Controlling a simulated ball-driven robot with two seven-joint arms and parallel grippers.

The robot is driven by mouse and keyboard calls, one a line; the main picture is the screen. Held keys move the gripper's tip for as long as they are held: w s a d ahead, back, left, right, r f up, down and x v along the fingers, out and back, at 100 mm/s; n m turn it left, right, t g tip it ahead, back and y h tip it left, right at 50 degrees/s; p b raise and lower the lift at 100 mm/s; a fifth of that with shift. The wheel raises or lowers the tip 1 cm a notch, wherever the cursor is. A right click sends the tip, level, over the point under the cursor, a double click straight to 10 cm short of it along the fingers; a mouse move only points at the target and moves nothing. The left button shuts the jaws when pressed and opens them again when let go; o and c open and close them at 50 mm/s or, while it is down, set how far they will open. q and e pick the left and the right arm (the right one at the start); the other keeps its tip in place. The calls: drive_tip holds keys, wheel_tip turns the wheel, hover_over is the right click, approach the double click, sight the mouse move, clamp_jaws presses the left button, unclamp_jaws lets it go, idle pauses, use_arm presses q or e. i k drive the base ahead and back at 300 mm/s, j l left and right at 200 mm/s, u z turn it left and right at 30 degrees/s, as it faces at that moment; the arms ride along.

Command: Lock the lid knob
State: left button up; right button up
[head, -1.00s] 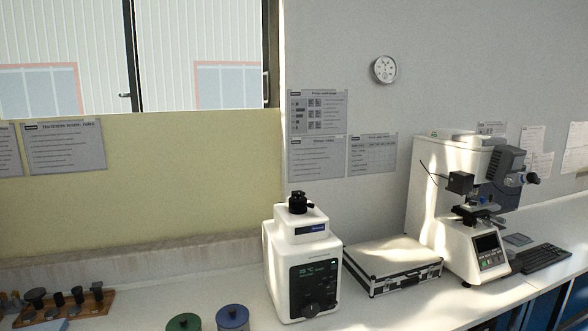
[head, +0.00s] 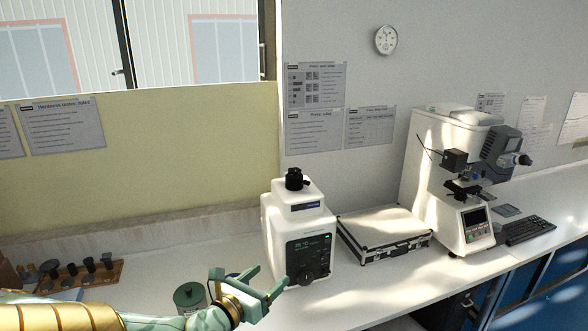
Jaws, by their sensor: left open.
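The white machine (head: 283,240) stands on the bench in the middle of the head view, with a dark display and a dial on its front. A black lid knob (head: 294,179) stands upright on its top. My left gripper (head: 278,282) is open and empty, low beside the machine's lower front left. It is well below the knob and apart from it. I cannot tell whether the gripper touches the machine's body. The gripper hides part of a blue-lidded jar behind it. My right gripper is not in view.
A green-lidded jar (head: 189,297) stands just left of my gripper. A wooden rack (head: 80,276) with dark pieces is at the far left. A silver case (head: 384,236) and a microscope-like tester (head: 462,190) stand to the right. The bench front right of the machine is clear.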

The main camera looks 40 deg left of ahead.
sight(295, 170)
drive_tip(key=i+j, duration=0.25)
drive_tip(key=j, duration=0.15)
drive_tip(key=i+j, duration=0.2)
drive_tip(key=j, duration=0.2)
drive_tip(key=i+j, duration=0.25)
drive_tip(key=j, duration=0.15)
drive_tip(key=i+j, duration=0.25)
drive_tip(key=j, duration=0.15)
